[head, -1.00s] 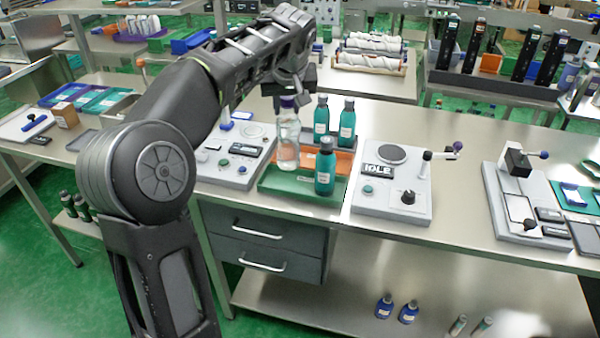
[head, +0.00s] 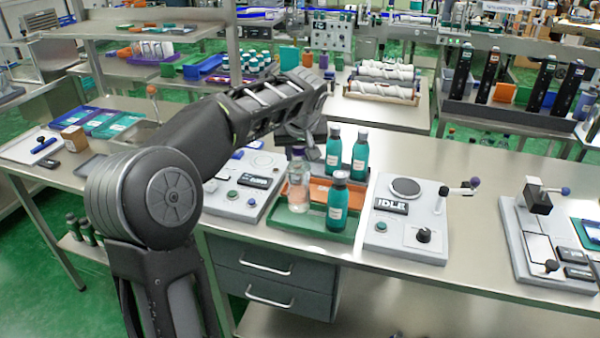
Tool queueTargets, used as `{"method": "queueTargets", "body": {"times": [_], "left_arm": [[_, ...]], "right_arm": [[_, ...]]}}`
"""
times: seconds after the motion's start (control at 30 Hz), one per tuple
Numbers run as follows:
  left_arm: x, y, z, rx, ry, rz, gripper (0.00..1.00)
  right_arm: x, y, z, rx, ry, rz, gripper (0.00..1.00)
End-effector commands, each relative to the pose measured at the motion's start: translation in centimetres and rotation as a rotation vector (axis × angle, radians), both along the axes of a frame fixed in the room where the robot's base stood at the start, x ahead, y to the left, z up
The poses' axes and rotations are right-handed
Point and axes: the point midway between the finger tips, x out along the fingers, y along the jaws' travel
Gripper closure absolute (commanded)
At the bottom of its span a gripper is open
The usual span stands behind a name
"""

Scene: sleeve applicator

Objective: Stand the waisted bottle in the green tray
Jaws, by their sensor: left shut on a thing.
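My right gripper is not in view.
An orange tray (head: 320,191) lies behind the green one, with two more teal bottles (head: 360,156) near it. A grey device (head: 232,197) stands left and a device marked IDLE (head: 405,240) stands right. The bench's far right carries another fixture (head: 540,230).

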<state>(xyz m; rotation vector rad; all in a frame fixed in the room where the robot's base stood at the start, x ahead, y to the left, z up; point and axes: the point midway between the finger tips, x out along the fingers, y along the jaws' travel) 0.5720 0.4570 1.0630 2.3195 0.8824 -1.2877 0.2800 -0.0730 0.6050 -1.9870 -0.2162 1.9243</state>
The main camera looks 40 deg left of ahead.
Motion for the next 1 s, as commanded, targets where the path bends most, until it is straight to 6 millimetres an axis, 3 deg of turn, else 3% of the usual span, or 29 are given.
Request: {"method": "queueTargets", "body": {"times": [0.37, 0.67, 1.0], "left_arm": [[0.0, 0.0, -0.5, 0.0, -0.003, 0.001, 1.0], [0.0, 0.0, -4.0, 0.0, 0.0, 0.001, 1.0], [0.0, 0.0, -4.3, 0.0, -0.004, 0.001, 1.0]], "right_arm": [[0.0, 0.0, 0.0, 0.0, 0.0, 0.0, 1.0], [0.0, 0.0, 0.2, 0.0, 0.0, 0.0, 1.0], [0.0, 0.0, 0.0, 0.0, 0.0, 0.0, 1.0]]}}
